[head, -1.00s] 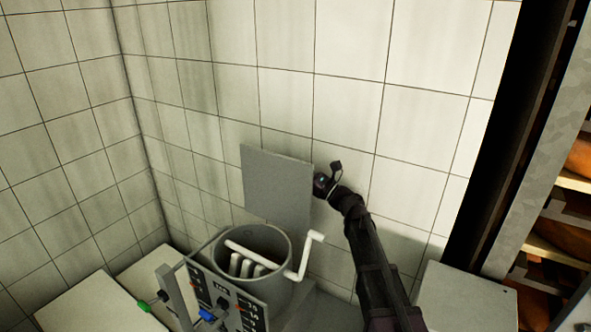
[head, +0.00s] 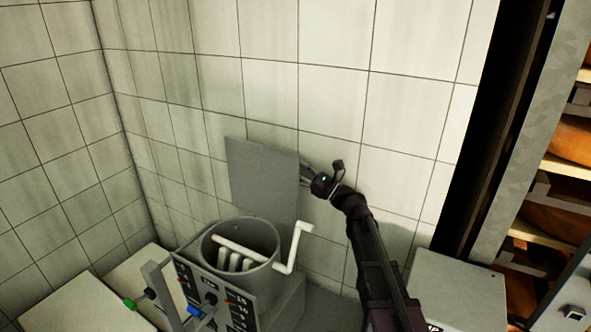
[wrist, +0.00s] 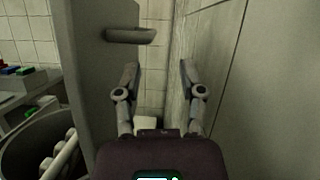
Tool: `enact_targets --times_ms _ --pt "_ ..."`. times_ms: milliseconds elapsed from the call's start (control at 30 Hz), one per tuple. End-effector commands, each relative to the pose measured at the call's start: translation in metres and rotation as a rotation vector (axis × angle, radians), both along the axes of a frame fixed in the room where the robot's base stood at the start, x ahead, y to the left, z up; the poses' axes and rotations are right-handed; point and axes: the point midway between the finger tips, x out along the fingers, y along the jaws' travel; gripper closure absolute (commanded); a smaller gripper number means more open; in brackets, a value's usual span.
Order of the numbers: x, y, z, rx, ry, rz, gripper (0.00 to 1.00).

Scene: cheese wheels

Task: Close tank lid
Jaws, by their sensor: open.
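The tank lid (head: 262,178) is a flat grey panel standing raised, nearly upright, behind the open grey tank (head: 268,272). In the wrist view the lid (wrist: 88,70) fills the left side, with a short grey handle-like bar (wrist: 130,35) sticking out from it. The round tank (wrist: 22,140) is at lower left there, with white paddles inside. My gripper (head: 306,172) is at the lid's right edge in the head view. In the wrist view my gripper (wrist: 157,68) is open and empty, its fingers between the lid and the tiled wall. Contact with the lid cannot be told.
The tiled wall (wrist: 230,60) is close on the right in the wrist view. A white crank (head: 298,245) sticks out beside the tank. A control panel (head: 212,300) stands in front. Shelves with cheese wheels (head: 550,225) are at far right.

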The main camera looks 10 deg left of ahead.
Motion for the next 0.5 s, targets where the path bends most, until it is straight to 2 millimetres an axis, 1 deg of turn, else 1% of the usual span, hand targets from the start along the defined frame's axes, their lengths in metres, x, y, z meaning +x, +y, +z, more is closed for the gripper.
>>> enact_targets --times_ms 500 --pt "-0.007 -0.023 -0.011 0.000 0.001 0.000 0.49"
